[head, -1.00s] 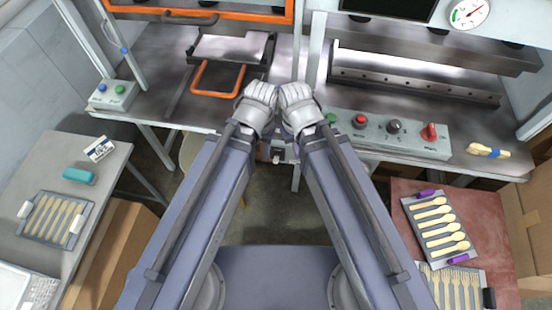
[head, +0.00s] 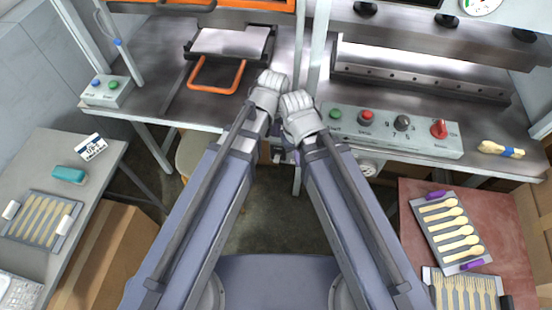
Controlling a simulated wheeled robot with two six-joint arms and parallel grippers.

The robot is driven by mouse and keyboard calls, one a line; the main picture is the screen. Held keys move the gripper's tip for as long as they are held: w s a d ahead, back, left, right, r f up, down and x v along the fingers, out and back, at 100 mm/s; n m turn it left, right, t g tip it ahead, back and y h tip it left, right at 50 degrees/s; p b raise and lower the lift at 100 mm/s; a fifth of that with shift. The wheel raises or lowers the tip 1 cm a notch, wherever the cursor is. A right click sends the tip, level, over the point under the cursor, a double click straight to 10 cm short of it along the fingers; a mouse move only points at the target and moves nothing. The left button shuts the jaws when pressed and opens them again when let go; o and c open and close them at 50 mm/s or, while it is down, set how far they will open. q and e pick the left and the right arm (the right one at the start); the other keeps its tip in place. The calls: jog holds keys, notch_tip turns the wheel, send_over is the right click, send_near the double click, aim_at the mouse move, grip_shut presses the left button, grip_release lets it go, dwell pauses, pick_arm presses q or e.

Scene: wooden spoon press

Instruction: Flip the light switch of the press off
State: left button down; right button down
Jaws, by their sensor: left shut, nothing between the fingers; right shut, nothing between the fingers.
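The press's control panel (head: 390,131) runs along the table's front edge, right of centre. It carries a green button (head: 335,113), a red button (head: 366,115), a black knob (head: 402,122) and a red knob (head: 439,128). Its labels are too small to read, so I cannot tell which control is the light switch. My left gripper (head: 272,80) is shut and empty, near the frame post between the two stations. My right gripper (head: 296,101) is shut and empty, just below and right of it, left of the green button. Neither visibly touches a control.
A small box (head: 106,91) with blue and green buttons sits at the left. An orange-handled tray (head: 232,42) lies behind my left gripper. Wooden spoons (head: 452,228) in a tray lie on the red table at right. A blue-banded spoon bundle (head: 500,149) lies right of the panel.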

pick_arm(q)
jog(key=shift+w, duration=0.1)
jog(key=shift+f, duration=0.1)
jog(key=b, duration=1.2)
send_near(276, 159)
jog(key=f, duration=0.2)
jog(key=w+f, duration=0.1)
jog(key=f, duration=0.2)
jog(key=shift+w+d+f, duration=0.1)
jog(key=shift+w+d, duration=0.05)
jog(key=shift+w, duration=0.1)
jog(key=shift+s+f+b, duration=0.25)
jog(key=shift+f+b, duration=0.35)
jog(key=shift+b, duration=0.2)
